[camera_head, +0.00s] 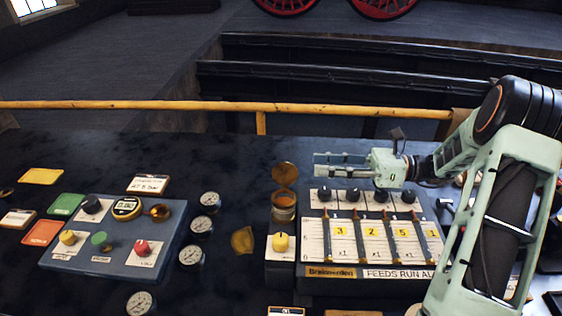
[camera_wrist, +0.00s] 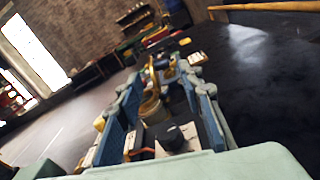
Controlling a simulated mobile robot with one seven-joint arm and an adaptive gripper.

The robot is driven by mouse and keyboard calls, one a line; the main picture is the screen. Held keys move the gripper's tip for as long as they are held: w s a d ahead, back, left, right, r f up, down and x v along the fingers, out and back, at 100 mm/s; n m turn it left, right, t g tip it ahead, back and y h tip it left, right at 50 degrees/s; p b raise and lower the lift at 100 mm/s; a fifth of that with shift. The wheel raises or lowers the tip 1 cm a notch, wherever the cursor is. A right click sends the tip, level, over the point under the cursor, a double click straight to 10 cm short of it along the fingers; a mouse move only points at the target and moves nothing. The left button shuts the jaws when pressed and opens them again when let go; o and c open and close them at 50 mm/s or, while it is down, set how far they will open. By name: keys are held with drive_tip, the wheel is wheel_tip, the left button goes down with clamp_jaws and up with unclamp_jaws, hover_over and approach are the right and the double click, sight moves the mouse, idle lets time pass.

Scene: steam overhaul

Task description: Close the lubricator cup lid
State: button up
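The lubricator cup (camera_head: 284,208) is a brass-rimmed round cup at the left end of the feed unit. Its brass lid (camera_head: 285,174) stands raised open at the cup's back edge. My gripper (camera_head: 315,164) points left, just right of the lid and above the unit, apart from the lid. In the wrist view my gripper (camera_wrist: 162,74) is open, with blue-padded fingers spread. The cup (camera_wrist: 151,110) shows through the gap between them; the brass lid (camera_wrist: 152,78) shows beyond it. Nothing is held.
Black knobs (camera_head: 352,194) of the feed unit (camera_head: 372,273) lie under my gripper. A yellow knob (camera_head: 280,242) is in front of the cup. Round gauges (camera_head: 201,225) and a blue control box (camera_head: 115,262) lie left. A yellow rail (camera_head: 190,105) runs behind the bench.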

sight(285, 163)
drive_tip(key=a+p, duration=0.1)
drive_tip(key=a, duration=0.8)
drive_tip(key=shift+w+a, duration=0.15)
drive_tip(key=shift+a, duration=0.15)
clamp_jaws()
